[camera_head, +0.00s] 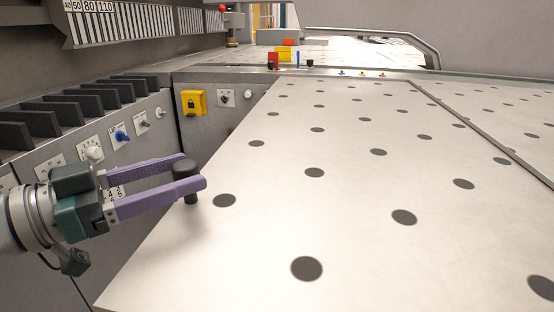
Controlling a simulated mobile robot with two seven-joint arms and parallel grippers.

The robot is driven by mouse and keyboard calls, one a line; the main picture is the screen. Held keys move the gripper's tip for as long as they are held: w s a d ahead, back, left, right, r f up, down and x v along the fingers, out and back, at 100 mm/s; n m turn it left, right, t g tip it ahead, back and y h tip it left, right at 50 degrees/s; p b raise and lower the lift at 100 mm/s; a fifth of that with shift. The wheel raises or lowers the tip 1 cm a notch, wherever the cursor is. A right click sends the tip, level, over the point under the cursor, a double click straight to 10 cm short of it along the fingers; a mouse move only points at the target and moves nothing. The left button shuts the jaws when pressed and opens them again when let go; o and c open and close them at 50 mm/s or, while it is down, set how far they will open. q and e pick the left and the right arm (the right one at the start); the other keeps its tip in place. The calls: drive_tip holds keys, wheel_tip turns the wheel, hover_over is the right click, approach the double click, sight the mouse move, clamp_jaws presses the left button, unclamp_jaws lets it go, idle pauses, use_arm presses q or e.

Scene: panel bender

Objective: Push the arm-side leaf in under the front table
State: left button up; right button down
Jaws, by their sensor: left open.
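A broad pale leaf (260,225) with rows of dark round spots fills the middle and front of the head view. I take it for the arm-side leaf. A dark upright knob (186,170) stands at its left edge. My left gripper (192,174) comes in from the left with two purple fingers. It is open, with one finger on the far side of the knob and one on the near side. Whether the fingers touch the knob is not clear. A dark seam parts the leaf from another spotted surface (520,115) on the right. My right gripper is not in view.
A grey cabinet (150,125) with dark slots, switches and dials runs along the left. A panel with a yellow lock plate (194,103) stands beyond the leaf's far left. A curved grey rail (415,40) is at the back. The leaf's top is clear.

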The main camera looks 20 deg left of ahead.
use_arm(q)
drive_tip(key=shift+x, duration=0.85)
drive_tip(key=shift+c, duration=0.4)
clamp_jaws()
idle(0.4)
